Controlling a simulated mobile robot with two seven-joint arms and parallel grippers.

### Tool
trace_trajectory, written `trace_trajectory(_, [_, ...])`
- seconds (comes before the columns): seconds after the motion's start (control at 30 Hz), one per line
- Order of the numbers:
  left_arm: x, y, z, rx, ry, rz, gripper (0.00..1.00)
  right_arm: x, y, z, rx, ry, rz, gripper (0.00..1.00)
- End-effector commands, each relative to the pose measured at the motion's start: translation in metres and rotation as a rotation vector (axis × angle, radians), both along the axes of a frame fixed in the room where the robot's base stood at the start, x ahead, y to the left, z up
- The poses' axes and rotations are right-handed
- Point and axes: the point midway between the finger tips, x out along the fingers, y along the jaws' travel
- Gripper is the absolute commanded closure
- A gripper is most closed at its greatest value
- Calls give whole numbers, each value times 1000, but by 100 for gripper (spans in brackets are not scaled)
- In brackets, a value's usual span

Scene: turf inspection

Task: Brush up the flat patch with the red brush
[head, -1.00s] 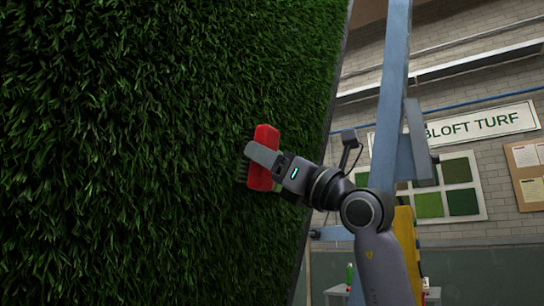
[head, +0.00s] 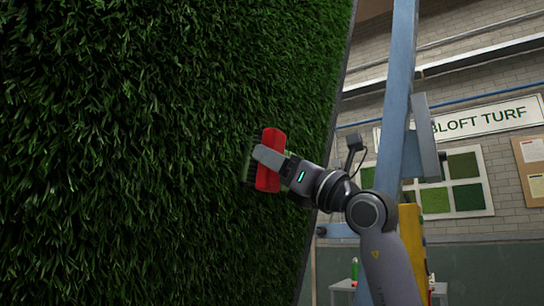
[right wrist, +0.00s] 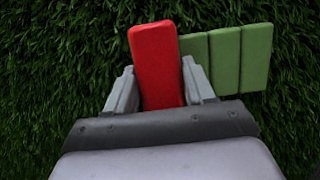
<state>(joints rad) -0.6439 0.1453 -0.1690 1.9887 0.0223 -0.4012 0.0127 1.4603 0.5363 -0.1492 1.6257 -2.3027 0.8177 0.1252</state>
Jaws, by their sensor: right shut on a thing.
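A tall panel of dark green turf (head: 130,150) fills the left of the head view. My right gripper (head: 268,157) is shut on the red brush (head: 270,175), whose dark bristles face the turf; I cannot tell whether they touch it. In the right wrist view the red brush (right wrist: 157,65) stands between the two fingers (right wrist: 160,90). Beside it on the right lies a paler, smooth green patch in flat strips (right wrist: 240,60), which looks like the flat patch. The brush may hide part of it. In the head view only a pale green sliver shows by the bristles. My left gripper is not in view.
A blue-grey upright post (head: 398,90) stands to the right of the panel's edge, behind my right arm. Farther back are a wall with a turf sign (head: 487,118), framed green samples (head: 465,182), a notice board (head: 532,160) and a small table (head: 343,287).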

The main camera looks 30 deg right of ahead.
Motion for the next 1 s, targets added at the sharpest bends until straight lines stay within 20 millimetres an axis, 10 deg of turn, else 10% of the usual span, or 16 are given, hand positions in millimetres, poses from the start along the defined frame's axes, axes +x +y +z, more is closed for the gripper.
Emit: trace_trajectory(1.0, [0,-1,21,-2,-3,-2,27,19,-36,2,1,2,-1,73])
